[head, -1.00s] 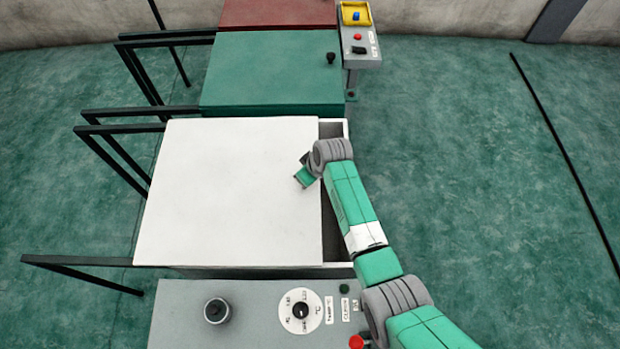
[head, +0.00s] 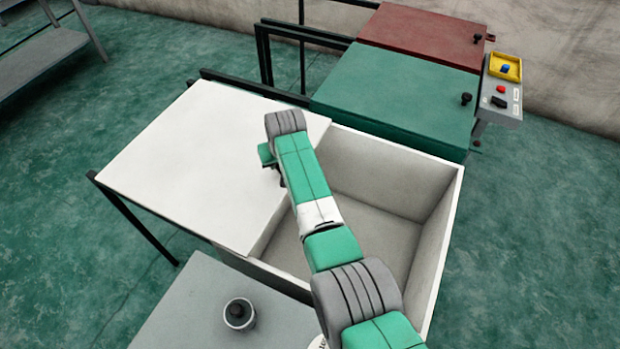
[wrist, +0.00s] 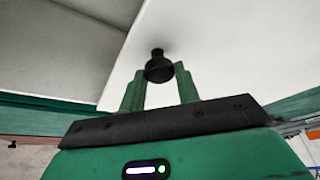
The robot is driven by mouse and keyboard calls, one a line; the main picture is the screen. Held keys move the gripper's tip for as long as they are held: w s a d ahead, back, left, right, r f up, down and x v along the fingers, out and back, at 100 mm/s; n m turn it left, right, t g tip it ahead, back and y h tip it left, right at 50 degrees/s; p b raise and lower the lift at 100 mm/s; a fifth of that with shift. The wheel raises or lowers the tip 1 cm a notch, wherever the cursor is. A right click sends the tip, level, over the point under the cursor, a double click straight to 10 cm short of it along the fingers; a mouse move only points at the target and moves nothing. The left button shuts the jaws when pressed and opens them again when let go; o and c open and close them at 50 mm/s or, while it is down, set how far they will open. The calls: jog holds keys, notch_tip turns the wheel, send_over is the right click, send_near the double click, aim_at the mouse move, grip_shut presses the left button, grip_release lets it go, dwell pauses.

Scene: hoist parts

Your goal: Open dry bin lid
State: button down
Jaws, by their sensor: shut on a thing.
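The dry bin lid is a flat white panel (head: 200,150) in the head view, slid to the left on the white bin (head: 385,175). The right part of the bin is uncovered, and its bare inside shows. My gripper (head: 272,165) is at the lid's right edge in the head view, its fingers mostly hidden by my arm. In the wrist view, my gripper (wrist: 158,82) is shut on a black knob (wrist: 158,68), one green finger at each side. The knob is fixed to the white lid (wrist: 225,45).
A green-lidded bin (head: 400,95) and a red-lidded bin (head: 425,35) stand behind, both covered. A control box (head: 502,90) is at the right. Dark rails (head: 135,215) extend at the left.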

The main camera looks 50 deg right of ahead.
jog(key=shift+w+a+b, duration=0.2)
jog(key=shift+w+b, duration=0.35)
jog(key=shift+w, duration=0.35)
jog(key=shift+w+a+b, duration=0.2)
jog(key=shift+w+b, duration=0.35)
jog(key=shift+w, duration=0.3)
jog(key=c, duration=1)
grip_release()
jog(key=shift+c, duration=0.2)
jog(key=p+v, duration=0.5)
jog(key=v, duration=0.2)
jog(key=shift+r, duration=0.4)
jog(key=shift+s, duration=0.1)
